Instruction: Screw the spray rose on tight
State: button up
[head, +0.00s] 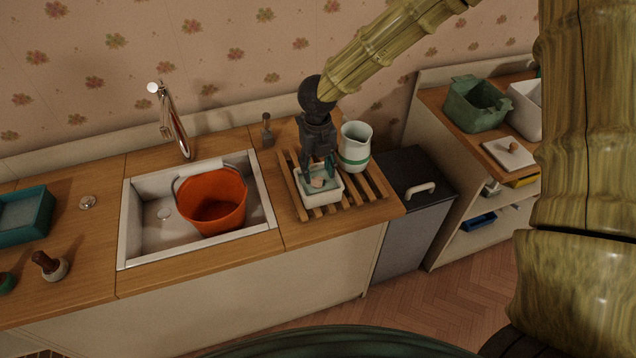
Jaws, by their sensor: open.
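My gripper (318,170) points down at the right of the counter, its fingers apart just above a small white dish (336,195). A small pinkish piece (319,183) shows in the dish below the fingertips; I cannot tell whether the fingers touch it. The dish stands on a slatted wooden rack (301,206). A chrome tap (177,133) rises behind the sink at the left, with a pale round end (153,87) on top. I cannot tell for sure which thing is the spray rose.
A cream jug (355,148) stands close right of my gripper. An orange bucket (212,195) sits in the white sink (135,235). A small dark upright item (266,130) stands behind. A grey bin (405,220) is right of the counter. The counter front between sink and rack is clear.

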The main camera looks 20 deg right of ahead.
aim_at(318, 182)
jog(key=shift+s+d+f, duration=0.1)
jog(key=shift+s+f, duration=0.05)
jog(key=shift+f, duration=0.2)
jog(key=shift+f+p, duration=0.9)
jog(key=shift+f, duration=1.45)
jog(key=c, duration=0.7)
notch_tip(318, 182, up, 10)
jog(key=shift+b, duration=1)
